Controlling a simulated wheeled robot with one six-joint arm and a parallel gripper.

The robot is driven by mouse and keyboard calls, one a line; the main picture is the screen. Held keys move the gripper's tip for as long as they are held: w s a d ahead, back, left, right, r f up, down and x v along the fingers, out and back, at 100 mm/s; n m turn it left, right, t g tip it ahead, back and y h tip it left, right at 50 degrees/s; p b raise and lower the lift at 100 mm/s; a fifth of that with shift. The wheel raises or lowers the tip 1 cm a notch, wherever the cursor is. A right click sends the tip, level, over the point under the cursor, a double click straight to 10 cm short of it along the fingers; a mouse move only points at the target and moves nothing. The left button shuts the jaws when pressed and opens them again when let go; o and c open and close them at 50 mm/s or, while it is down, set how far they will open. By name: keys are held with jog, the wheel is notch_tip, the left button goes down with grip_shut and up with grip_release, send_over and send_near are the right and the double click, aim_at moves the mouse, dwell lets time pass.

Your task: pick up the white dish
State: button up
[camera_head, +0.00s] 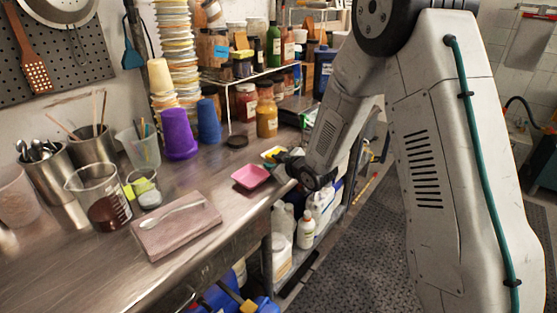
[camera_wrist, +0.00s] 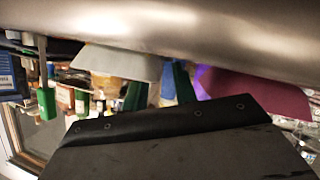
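The white dish (camera_wrist: 115,62) shows in the wrist view as a pale, upside-down shape under the bench surface, left of a purplish-pink dish. In the head view I cannot make it out surely; it seems largely hidden by my gripper. My gripper (camera_head: 292,174) is low at the bench's front edge, just right of the pink dish (camera_head: 251,177). In the wrist view a dark bolted plate covers the lower part. Two dark green slanting shapes stand above it, and I cannot tell whether they are my fingers. No grip on the dish is visible.
A yellow dish (camera_head: 272,154) lies just behind my gripper. A pinkish slab (camera_head: 175,227) with a spoon lies to the left. Purple cups (camera_head: 179,135), a beaker (camera_head: 98,198) and jars (camera_head: 267,117) stand around. Bare bench (camera_head: 70,265) shows at the front left.

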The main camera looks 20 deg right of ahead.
jog(key=shift+w+f, duration=0.1)
jog(key=shift+w, duration=0.05)
grip_shut()
